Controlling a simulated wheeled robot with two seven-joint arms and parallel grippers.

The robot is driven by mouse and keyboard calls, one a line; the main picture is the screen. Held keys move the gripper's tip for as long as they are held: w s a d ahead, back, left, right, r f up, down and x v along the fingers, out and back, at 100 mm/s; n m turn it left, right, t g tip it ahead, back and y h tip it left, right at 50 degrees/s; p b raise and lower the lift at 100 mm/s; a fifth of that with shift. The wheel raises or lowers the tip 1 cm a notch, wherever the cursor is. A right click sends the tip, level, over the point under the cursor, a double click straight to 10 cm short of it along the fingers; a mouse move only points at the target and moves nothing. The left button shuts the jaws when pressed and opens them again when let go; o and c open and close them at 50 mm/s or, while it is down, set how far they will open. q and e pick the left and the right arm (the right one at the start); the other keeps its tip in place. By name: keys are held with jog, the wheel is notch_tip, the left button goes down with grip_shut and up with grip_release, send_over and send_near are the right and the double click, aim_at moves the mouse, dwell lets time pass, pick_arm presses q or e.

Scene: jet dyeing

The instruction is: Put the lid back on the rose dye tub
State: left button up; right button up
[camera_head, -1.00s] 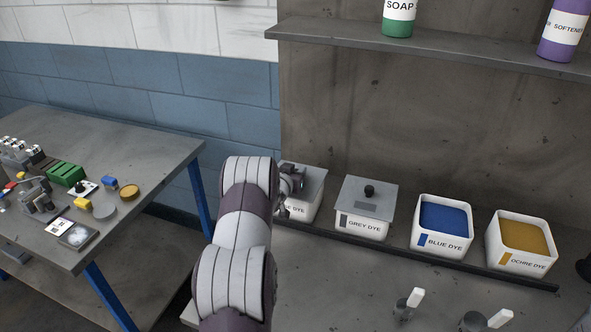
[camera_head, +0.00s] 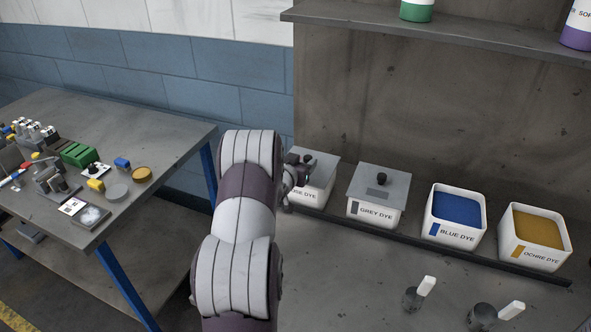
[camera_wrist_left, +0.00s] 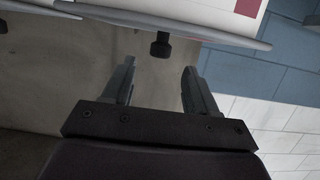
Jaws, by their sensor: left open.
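The rose dye tub (camera_head: 316,197) is white and stands at the left end of the row, partly hidden by my left arm; only the end of its label shows. Its grey lid (camera_head: 325,162) lies over its top. In the left wrist view the lid (camera_wrist_left: 225,37) shows nearly edge-on, with its black knob (camera_wrist_left: 160,46) and the white tub wall with a rose patch (camera_wrist_left: 248,6). I cannot tell whether the lid sits flush. My left gripper (camera_head: 299,172) is open; in the wrist view its fingers (camera_wrist_left: 158,68) point at the knob, with nothing clearly held.
The lidded grey dye tub (camera_head: 377,212) stands just right, then the open blue (camera_head: 455,236) and ochre (camera_head: 533,256) tubs. A dark rail (camera_head: 420,247) runs in front of the tubs. Two cups with white-handled tools (camera_head: 413,298) stand nearer. A cluttered side table (camera_head: 150,190) is at left.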

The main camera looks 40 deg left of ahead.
pick_arm(q)
jog(key=v, duration=0.7)
jog(key=s+d+f+m+g+h, duration=0.15)
jog(key=s+d+g, duration=0.3)
jog(key=d, duration=0.65)
jog(key=s+d+f+m+g+h, duration=0.15)
jog(key=s+d+g, duration=0.3)
jog(key=d, duration=0.75)
jog(key=s+d+g+h, duration=0.1)
jog(key=s+d+g, duration=0.2)
jog(key=s+d, duration=0.4)
jog(key=s+f, duration=0.1)
jog(key=s, duration=0.4)
jog(key=shift+m+h, duration=0.3)
jog(key=shift+m, duration=0.1)
